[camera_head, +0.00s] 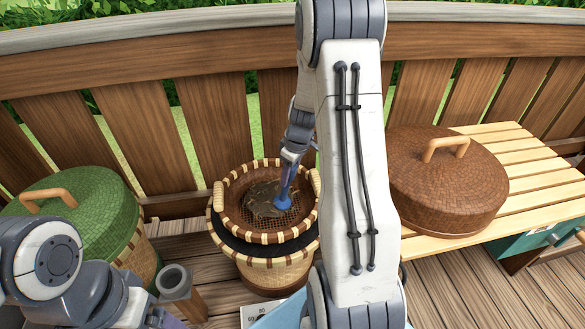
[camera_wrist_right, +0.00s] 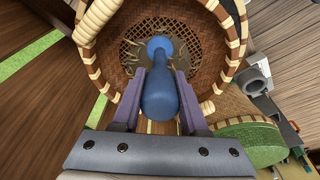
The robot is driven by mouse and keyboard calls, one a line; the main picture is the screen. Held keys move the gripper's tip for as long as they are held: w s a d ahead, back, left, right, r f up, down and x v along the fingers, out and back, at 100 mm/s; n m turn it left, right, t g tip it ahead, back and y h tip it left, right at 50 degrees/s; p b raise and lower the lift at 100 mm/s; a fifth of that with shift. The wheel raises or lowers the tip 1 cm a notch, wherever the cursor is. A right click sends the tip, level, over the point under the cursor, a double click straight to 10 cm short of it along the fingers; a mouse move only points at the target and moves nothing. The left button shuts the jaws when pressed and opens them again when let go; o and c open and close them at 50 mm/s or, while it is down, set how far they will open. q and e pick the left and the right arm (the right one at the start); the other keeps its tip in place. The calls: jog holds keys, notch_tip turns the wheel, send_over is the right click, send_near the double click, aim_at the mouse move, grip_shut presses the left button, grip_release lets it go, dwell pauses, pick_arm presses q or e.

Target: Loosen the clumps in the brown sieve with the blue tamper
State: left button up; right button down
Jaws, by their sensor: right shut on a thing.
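The brown woven sieve (camera_head: 229,190) with a cream-and-brown rim sits on a round basket in the head view. Brown leafy clumps (camera_head: 261,197) lie on its mesh floor. My right gripper (camera_head: 290,157) is above the sieve, shut on the blue tamper (camera_head: 284,190), whose foot is down at the right part of the clumps. In the right wrist view the fingers (camera_wrist_right: 160,82) close on the tamper's handle (camera_wrist_right: 160,98), over the sieve (camera_wrist_right: 206,52); the tamper hides part of the mesh. My left arm is at lower left; its fingers are mostly cut off.
A green lidded basket (camera_head: 92,203) stands at left, and a grey holder (camera_head: 176,283) in front of it. A brown woven lid (camera_head: 445,185) lies on a slatted bench (camera_head: 535,165) at right. A wooden fence (camera_head: 215,110) runs behind.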

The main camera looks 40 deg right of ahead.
jog(key=s+a+r+p, duration=0.2)
jog(key=a+r+p, duration=0.1)
jog(key=r+p, duration=0.4)
notch_tip(320, 180, up, 3)
jog(key=shift+a+r, duration=0.1)
jog(key=shift+a, duration=0.15)
dwell(0.4)
dwell(0.4)
jog(key=c, duration=1.5)
grip_release()
grip_shut()
